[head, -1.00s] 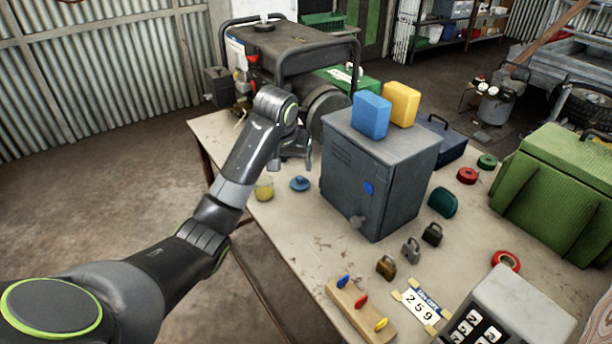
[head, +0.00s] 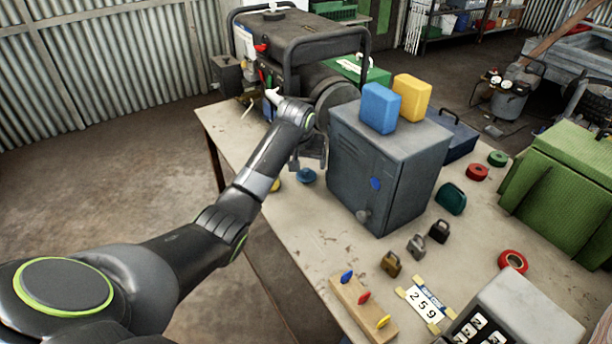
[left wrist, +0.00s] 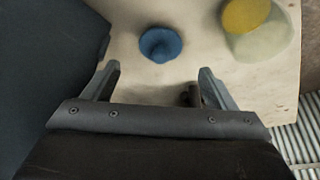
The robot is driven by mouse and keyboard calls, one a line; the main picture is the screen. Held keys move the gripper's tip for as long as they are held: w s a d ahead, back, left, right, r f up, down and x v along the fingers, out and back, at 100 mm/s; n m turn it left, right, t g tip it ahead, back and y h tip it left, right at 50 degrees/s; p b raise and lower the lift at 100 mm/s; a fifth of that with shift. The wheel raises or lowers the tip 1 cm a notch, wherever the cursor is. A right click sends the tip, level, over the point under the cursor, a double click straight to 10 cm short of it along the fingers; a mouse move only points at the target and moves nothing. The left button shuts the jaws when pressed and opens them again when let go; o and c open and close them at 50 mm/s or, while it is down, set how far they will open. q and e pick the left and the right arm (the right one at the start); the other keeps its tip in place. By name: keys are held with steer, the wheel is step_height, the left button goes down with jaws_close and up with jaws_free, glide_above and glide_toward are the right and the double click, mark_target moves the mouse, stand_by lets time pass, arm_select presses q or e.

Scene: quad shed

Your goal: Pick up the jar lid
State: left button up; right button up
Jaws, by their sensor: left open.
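The jar lid is a round blue lid with a knob (head: 306,175) lying on the table, left of the grey metal cabinet. In the left wrist view the lid (left wrist: 160,45) lies beyond the fingertips, between their lines and apart from them. My left gripper (head: 309,164) is open and empty, pointing down just above and behind the lid; its fingers also show in the wrist view (left wrist: 159,72). A glass jar with yellow contents (left wrist: 258,32) stands beside the lid; in the head view my arm hides most of it. My right gripper is not in view.
The grey cabinet (head: 385,165) stands close on the lid's right, with a blue block (head: 380,108) and a yellow block (head: 412,97) on top. A generator (head: 300,60) stands behind. Several padlocks and a key rack (head: 362,308) lie in front. Bare tabletop (head: 305,225) lies before the lid.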

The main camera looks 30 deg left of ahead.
mark_target(306, 169)
arm_select(q)
steer(key=x, duration=0.5)
steer(key=shift+w+f, duration=0.15)
steer(key=shift+f, duration=0.15)
steer(key=c, duration=1)
